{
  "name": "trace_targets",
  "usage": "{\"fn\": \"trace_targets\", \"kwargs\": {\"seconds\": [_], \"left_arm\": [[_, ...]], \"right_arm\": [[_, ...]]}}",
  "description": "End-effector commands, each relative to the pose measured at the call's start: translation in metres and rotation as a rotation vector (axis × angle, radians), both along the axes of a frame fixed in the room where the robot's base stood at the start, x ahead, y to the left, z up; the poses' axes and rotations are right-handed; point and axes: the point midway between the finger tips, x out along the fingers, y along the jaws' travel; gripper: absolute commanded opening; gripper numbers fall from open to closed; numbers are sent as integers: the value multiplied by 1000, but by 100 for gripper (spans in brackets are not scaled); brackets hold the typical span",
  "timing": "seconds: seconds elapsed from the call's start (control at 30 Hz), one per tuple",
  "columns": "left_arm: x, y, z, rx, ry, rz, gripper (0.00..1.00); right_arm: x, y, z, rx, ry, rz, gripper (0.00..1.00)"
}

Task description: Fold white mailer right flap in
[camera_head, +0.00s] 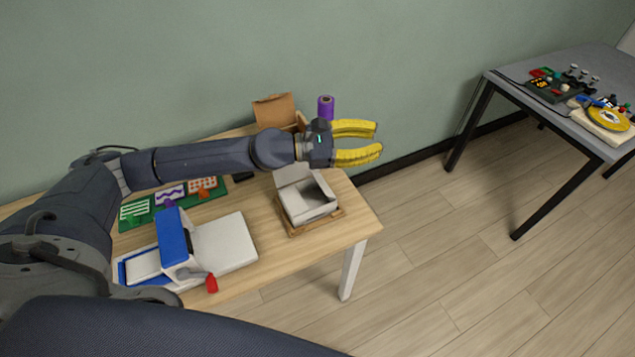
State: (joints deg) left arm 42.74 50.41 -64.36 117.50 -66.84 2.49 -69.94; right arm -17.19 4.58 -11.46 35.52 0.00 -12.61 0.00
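The white mailer (295,216) sits on a brown wooden tray (331,219) near the right end of the wooden table. Its lid panel stands up at the back, and its inside shows grey from above. I cannot clearly make out the right flap at this size. My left gripper (378,141) has yellow fingers spread apart with nothing between them. It is above and behind the mailer, toward the right, apart from it. My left arm passes over the table behind the mailer and hides part of the back. My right gripper is not in view.
A blue and white press-like device (175,247) with a red knob stands at the table's front left. A green mat (135,222) with patterned cards lies behind it. A cardboard box (274,110) and a purple roll (326,108) stand at the back. A grey table (560,62) is far right.

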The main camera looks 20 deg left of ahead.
Motion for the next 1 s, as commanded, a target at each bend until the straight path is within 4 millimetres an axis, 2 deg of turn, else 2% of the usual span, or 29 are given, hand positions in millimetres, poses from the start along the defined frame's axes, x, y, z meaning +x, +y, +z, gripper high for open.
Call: {"fn": "trace_targets", "kwargs": {"seconds": [0.03,0.2,0.43,0.7,0.83,1.0], "left_arm": [[-13,9,-3,65,-52,-30,24],[-53,40,-19,327,-229,-128,24],[-87,99,-50,733,-418,-220,24],[-99,168,-65,1122,-536,-257,24],[-99,188,-66,1225,-559,-259,24],[-98,197,-67,1277,-570,-257,24]], "right_arm": [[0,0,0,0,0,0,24],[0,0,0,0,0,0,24],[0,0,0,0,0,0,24],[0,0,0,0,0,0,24],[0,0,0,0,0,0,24],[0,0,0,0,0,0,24]]}}
